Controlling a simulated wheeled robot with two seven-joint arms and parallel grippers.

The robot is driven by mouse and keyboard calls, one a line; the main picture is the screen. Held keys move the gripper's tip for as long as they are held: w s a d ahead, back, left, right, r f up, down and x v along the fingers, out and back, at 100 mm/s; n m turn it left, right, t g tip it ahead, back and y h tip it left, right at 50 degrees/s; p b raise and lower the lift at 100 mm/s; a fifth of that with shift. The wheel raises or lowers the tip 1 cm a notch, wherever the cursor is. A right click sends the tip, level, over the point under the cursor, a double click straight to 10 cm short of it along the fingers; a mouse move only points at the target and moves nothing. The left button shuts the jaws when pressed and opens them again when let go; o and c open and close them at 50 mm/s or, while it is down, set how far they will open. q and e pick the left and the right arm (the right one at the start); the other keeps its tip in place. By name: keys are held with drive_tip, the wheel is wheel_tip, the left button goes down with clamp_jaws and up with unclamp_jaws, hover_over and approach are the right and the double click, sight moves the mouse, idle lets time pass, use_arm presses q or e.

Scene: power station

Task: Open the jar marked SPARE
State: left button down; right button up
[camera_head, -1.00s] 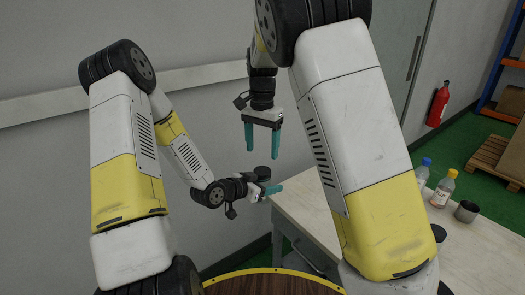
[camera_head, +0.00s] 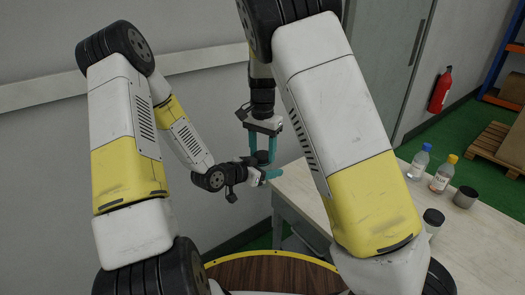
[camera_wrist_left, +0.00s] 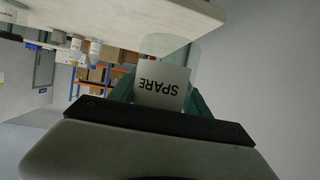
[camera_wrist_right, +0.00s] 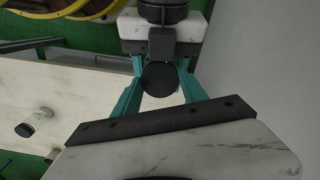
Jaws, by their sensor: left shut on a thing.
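The jar marked SPARE is clear with a white label (camera_wrist_left: 162,88), which shows upside down in the left wrist view. My left gripper (camera_head: 268,175) is shut on this jar, holding it beside the table's far left end. Its round black lid (camera_wrist_right: 160,78) faces up. My right gripper (camera_head: 262,146) points down from above the jar. Its teal fingers are open, one on each side of the lid, as the right wrist view (camera_wrist_right: 160,68) also shows. I cannot tell whether they touch the lid.
A pale table (camera_head: 300,190) lies to the right, partly behind my right arm. On it stand a blue-capped bottle (camera_head: 418,164), a yellow-capped bottle (camera_head: 441,178), a grey cup (camera_head: 465,197) and a black-lidded jar (camera_head: 433,218). A wall is close behind the grippers.

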drive_tip(key=c, duration=0.9)
drive_tip(key=n, duration=0.3)
drive_tip(key=o, duration=1.5)
drive_tip(key=shift+o, duration=0.2)
drive_tip(key=shift+r, duration=0.15)
